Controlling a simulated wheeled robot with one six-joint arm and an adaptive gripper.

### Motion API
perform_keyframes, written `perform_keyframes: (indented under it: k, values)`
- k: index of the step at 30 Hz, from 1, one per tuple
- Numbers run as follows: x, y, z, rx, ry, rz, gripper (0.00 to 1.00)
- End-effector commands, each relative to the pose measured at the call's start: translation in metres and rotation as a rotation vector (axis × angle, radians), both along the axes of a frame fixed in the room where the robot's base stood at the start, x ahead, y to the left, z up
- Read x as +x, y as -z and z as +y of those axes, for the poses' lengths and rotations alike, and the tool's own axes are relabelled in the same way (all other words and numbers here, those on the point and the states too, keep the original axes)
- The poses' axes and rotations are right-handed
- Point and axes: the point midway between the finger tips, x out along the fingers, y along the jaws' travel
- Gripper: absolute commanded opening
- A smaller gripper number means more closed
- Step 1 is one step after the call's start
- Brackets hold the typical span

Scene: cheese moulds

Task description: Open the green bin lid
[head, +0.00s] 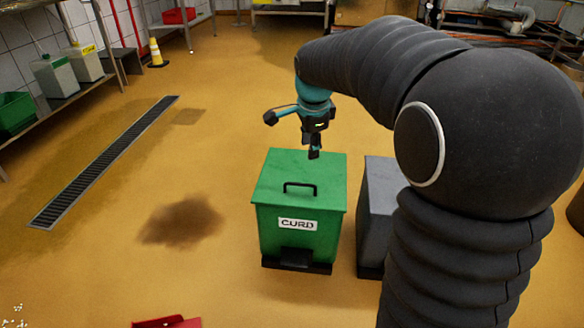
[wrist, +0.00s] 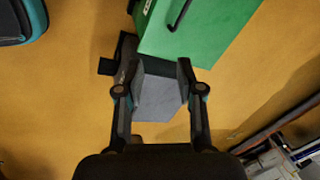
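The green bin (head: 300,215) stands on the floor with a white CURD label (head: 297,224) and a dark pedal on its front. Its green lid (head: 325,172) is shut, flat on the bin, with a black loop handle (head: 299,189) near the front edge. My gripper (head: 314,153) is over the lid's back edge in the head view, apart from the handle. In the wrist view my gripper (wrist: 160,72) is open with nothing between its fingers. The green lid (wrist: 215,25) lies above the fingertips there, with the handle (wrist: 180,14) partly cut off by the frame.
A grey bin (head: 378,198) stands just right of the green bin, partly hidden by my arm. It shows behind my fingers in the wrist view (wrist: 158,104). A floor drain (head: 105,160) runs at left. A red object (head: 167,322) lies at the bottom edge.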

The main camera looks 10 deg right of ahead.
Motion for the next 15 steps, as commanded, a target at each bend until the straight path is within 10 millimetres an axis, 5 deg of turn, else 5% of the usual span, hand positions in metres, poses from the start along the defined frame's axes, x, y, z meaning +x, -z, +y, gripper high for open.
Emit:
perform_keyframes:
  k: [6,15]
  values:
    - [0.062,0.055,0.003,0.059,0.297,0.038,0.37]
    - [0.090,0.084,0.004,0.088,0.461,0.049,0.37]
